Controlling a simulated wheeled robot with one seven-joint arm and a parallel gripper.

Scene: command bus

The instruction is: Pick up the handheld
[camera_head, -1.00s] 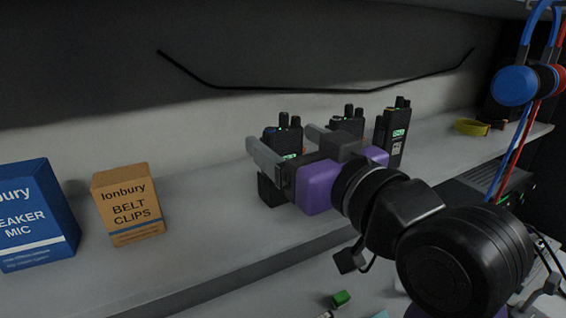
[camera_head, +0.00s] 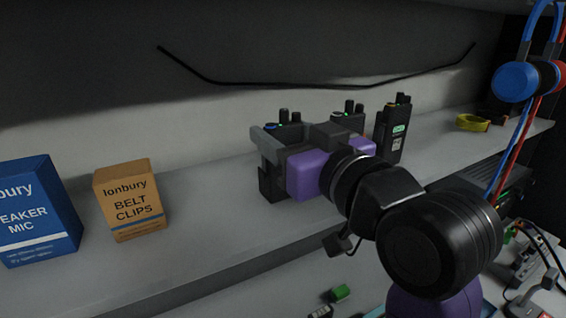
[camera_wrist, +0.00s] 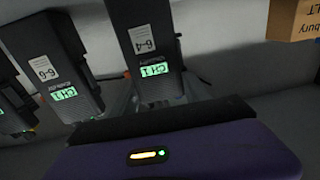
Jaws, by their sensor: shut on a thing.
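Three black handhelds with green-lit screens stand on the shelf. My gripper (camera_head: 277,143), with its purple body, is shut on the leftmost handheld (camera_head: 270,185), mostly hidden behind the gripper in the head view. In the wrist view this appears to be the handheld labelled 6-4 (camera_wrist: 150,50), its screen reading CH 1, just beyond the dark gripper edge. The fingers' contact is hard to see there. The middle handheld (camera_head: 347,120) is partly covered by my gripper; the right one (camera_head: 392,132) stands clear. The wrist view also shows the one labelled 6-6 (camera_wrist: 55,65).
An orange belt clips box (camera_head: 130,200) and a blue speaker mic box (camera_head: 35,210) stand on the shelf (camera_head: 210,215) to the left. A yellow ring-shaped item (camera_head: 472,123) lies to the right. A blue headset (camera_head: 515,82) hangs at far right. The wall is close behind.

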